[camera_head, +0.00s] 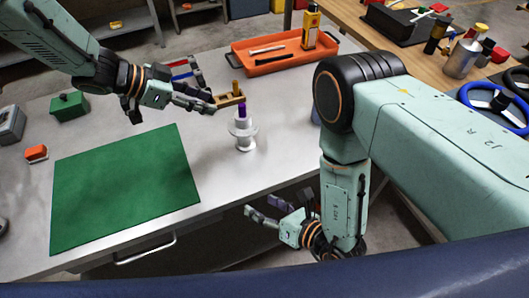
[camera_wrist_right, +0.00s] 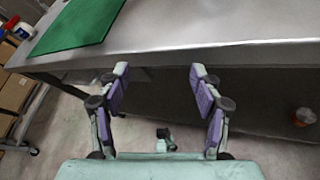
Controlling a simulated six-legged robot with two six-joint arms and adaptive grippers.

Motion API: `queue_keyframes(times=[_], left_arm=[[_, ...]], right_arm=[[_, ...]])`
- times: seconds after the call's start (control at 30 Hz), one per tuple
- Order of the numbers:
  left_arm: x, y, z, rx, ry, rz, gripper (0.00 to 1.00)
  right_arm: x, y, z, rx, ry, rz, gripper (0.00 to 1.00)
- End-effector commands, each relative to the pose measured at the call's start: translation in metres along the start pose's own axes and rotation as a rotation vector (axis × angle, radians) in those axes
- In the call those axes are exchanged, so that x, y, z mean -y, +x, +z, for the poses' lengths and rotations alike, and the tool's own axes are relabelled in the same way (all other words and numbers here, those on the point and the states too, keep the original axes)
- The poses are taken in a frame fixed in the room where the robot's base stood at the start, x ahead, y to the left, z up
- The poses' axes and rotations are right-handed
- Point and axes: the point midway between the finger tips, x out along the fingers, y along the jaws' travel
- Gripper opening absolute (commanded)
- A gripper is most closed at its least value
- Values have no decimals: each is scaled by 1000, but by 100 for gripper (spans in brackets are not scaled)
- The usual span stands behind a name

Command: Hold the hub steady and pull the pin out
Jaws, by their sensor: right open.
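The hub (camera_head: 244,136) is a pale grey stepped piece standing upright on the metal workbench, right of the green mat. The purple pin (camera_head: 242,110) stands upright out of its top. My left gripper (camera_head: 210,95) is above the bench, up and left of the hub, apart from it; its fingers look spread and empty. My right gripper (camera_head: 268,213) is low, beyond the bench's front edge and below the hub in the head view. In the right wrist view it (camera_wrist_right: 160,88) is open and empty, with purple pads facing each other and the bench edge ahead.
A green mat (camera_head: 120,185) covers the bench's left part. A small wooden block (camera_head: 230,99) stands behind the hub. An orange tray (camera_head: 270,67) with a yellow bottle (camera_head: 310,28) is at the back. A green box (camera_head: 68,106) sits left. A wooden table (camera_head: 350,15) stands back right.

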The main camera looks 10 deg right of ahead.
Motion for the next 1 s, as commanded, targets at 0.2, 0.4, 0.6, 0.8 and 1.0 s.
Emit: queue_keyframes(times=[0.2, 0.4, 0.6, 0.8, 1.0], left_arm=[[0, 0, 0, 0, 0, 0, 38], [0, 0, 0, 0, 0, 0, 38], [0, 0, 0, 0, 0, 0, 38], [0, 0, 0, 0, 0, 0, 38], [0, 0, 0, 0, 0, 0, 38]], right_arm=[[12, -7, 40, 198, 12, -82, 65], [32, 23, 72, 318, -162, -96, 65], [46, 49, 97, 388, -323, -105, 65], [52, 61, 110, 421, -402, -114, 65], [52, 81, 120, 423, -409, -113, 65]])
